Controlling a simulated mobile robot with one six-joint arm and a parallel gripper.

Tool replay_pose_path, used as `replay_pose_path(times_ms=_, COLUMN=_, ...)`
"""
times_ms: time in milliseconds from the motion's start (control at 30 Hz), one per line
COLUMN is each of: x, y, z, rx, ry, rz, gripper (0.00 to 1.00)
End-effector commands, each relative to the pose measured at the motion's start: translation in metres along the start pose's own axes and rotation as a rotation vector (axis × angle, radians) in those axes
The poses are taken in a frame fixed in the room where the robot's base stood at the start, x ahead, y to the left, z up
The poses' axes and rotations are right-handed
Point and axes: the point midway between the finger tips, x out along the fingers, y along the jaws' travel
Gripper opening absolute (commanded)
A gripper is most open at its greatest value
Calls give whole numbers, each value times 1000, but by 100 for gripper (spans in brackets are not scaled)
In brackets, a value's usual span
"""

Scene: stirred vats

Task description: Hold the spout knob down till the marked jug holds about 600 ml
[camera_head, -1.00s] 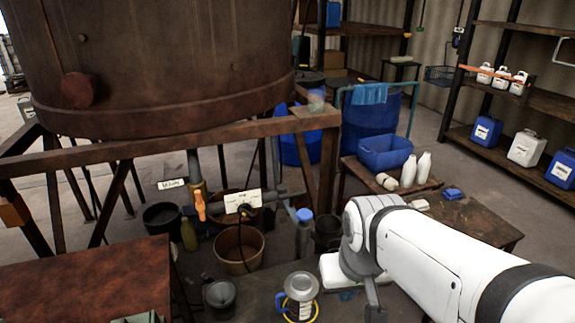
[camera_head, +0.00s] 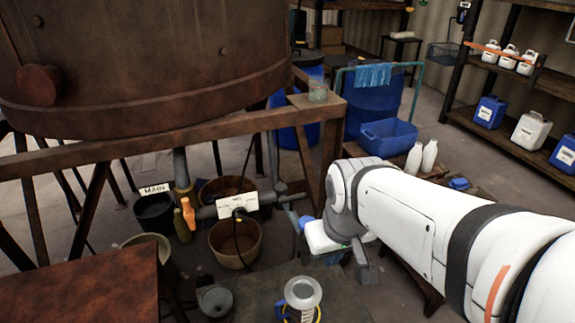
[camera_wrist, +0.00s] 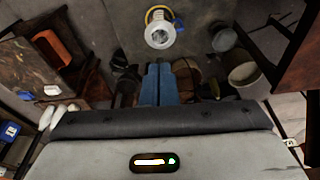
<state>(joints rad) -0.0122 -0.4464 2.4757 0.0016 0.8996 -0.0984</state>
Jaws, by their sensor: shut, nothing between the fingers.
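The rusty vat (camera_head: 150,60) on its frame fills the upper left. An orange valve handle (camera_head: 188,214) and a white label panel (camera_head: 238,205) sit on the pipework below. Buckets (camera_head: 234,243) stand underneath. A rusty-topped table (camera_head: 85,290) is at lower left.

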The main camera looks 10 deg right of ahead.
Motion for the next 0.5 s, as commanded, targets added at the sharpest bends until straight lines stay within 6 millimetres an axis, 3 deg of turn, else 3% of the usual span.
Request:
replay_pose_path(times_ms=200, x=-26, y=6, z=-48, rx=-387, ry=-34, rz=-32, gripper=0)
replay_pose_path(times_ms=500, x=-42, y=19, z=-117, rx=-1017, ry=-50, rz=-108, gripper=0)
